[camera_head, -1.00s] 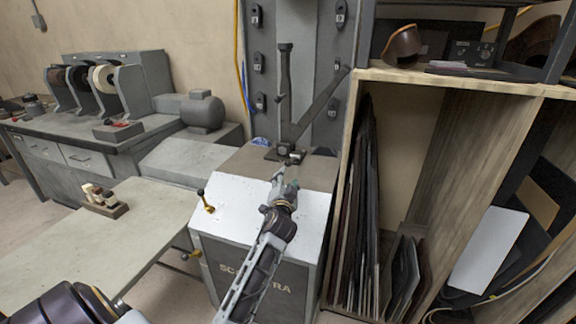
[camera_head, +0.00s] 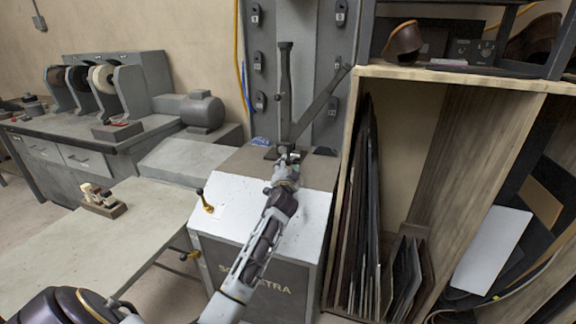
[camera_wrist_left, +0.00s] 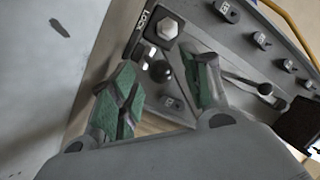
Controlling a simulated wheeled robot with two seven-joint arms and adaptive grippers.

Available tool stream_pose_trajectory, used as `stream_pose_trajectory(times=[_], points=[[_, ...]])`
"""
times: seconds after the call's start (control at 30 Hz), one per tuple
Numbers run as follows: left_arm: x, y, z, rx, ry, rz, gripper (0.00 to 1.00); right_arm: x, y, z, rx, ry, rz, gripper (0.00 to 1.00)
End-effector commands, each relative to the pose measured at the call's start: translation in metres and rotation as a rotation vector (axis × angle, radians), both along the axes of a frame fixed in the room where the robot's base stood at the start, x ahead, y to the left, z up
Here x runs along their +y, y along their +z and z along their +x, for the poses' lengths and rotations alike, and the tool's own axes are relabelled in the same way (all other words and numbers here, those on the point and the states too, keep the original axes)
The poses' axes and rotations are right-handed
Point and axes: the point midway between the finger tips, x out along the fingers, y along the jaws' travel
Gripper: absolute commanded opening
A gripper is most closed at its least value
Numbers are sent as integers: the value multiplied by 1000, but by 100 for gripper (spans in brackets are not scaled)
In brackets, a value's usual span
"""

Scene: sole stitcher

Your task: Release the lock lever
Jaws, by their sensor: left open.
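My left gripper (camera_head: 287,158) has reached to the back of the stitcher's white top, at the foot of the dark upright post (camera_head: 285,90). In the left wrist view the gripper (camera_wrist_left: 165,68) is open, with its green-padded fingers apart. A black ball knob (camera_wrist_left: 160,71) shows between the fingertips, apparently the lock lever's end. A label reading LOCK (camera_wrist_left: 144,20) and a hex bolt head (camera_wrist_left: 167,28) are just beyond it. I cannot tell whether a finger touches the knob. In the head view the gripper hides this spot. My right gripper is not in view.
A brass lever with a black knob (camera_head: 205,200) stands at the left edge of the stitcher cabinet (camera_head: 265,275). A slanted dark bar (camera_head: 320,105) rises right of the post. A wooden rack (camera_head: 432,85) is close on the right. A bench (camera_head: 70,245) lies to the left.

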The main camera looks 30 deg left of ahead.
Motion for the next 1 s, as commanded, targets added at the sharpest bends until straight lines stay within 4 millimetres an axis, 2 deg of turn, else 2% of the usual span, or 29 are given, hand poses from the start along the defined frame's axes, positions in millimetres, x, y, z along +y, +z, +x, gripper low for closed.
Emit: stream_pose_trajectory(times=[0.2, 0.4, 0.8, 1.0], points=[[9, 0, 16, -1, 1, 0, 48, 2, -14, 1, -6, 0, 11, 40], [13, 0, 25, 0, 0, -1, 48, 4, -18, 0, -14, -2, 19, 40], [15, 0, 27, 0, 1, -1, 48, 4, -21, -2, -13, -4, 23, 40], [15, 0, 27, 1, 1, 0, 23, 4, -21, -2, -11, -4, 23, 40]])
